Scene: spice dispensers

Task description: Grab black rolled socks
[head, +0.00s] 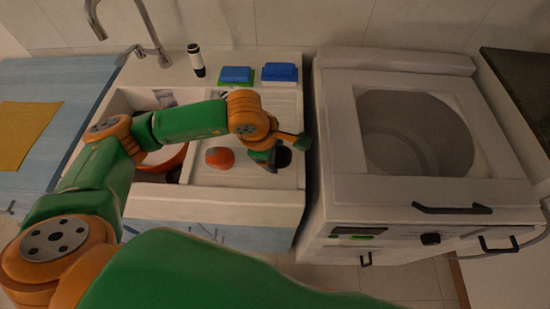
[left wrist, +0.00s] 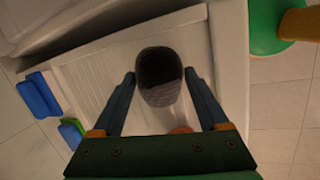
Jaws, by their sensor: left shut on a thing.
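The black rolled socks (head: 284,158) show as a dark rounded bundle at the right part of the sink's draining area in the head view. In the left wrist view the socks (left wrist: 159,72) sit between the two finger ends, dark on top and greyer toward me. My left gripper (head: 281,155) is shut on them, pointing down over the ribbed drainer. In the left wrist view the left gripper (left wrist: 159,76) has a finger on each side of the bundle. My right gripper is not in view.
A red-orange round item (head: 219,158) lies left of the socks. Blue-and-green sponges (head: 280,72) and a white-and-black bottle (head: 196,61) stand behind. A top-opening washing machine (head: 330,190) is at the right, its drum open. The sink's raised rim (head: 298,205) borders the drainer.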

